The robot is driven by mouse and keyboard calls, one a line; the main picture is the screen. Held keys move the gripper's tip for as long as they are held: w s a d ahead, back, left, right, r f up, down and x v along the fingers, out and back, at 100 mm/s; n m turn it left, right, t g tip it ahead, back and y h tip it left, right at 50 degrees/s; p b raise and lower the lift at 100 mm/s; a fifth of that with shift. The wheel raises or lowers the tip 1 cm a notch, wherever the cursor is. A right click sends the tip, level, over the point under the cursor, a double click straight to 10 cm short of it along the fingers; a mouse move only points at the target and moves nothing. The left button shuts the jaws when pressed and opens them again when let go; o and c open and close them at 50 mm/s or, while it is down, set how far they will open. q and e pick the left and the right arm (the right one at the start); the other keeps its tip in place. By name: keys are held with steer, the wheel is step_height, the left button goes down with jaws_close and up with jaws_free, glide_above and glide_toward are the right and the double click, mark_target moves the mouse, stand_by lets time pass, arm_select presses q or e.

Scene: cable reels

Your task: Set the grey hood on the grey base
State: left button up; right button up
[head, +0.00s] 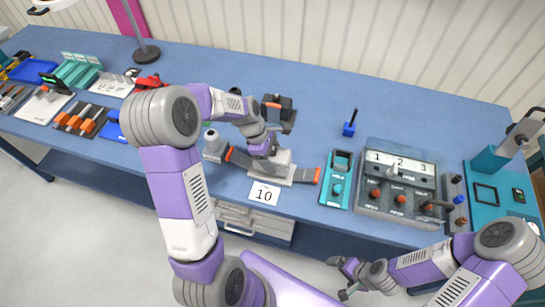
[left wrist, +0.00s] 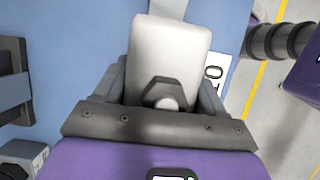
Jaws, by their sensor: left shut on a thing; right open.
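The grey hood (head: 283,158) is a light grey block in the jaws of my left gripper (head: 264,148). In the left wrist view the hood (left wrist: 170,50) fills the space between the two fingers. The grey base (head: 292,176) is right under the hood, with dark levers with orange ends at its left and right. The hood is on the base or just above it; I cannot tell if they touch. My arm and gripper hide part of both. My right gripper (head: 344,279) is open and empty, in front of the bench.
A card marked 10 (head: 264,194) lies in front of the base. A light grey cylindrical part (head: 213,143) stands to its left, a dark block (head: 282,105) behind. A teal holder (head: 337,184) and a numbered switch panel (head: 400,165) are to the right.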

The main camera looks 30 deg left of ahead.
arm_select(q)
steer(key=shift+f, duration=0.1)
steer(key=shift+f+b, duration=0.75)
steer(key=shift+f, duration=0.45)
steer(key=o, duration=1.3)
steer(key=shift+r, duration=0.15)
steer(key=p+v, duration=0.1)
steer(key=v, duration=0.6)
steer(key=shift+a+r, duration=0.15)
steer(key=shift+r, duration=0.1)
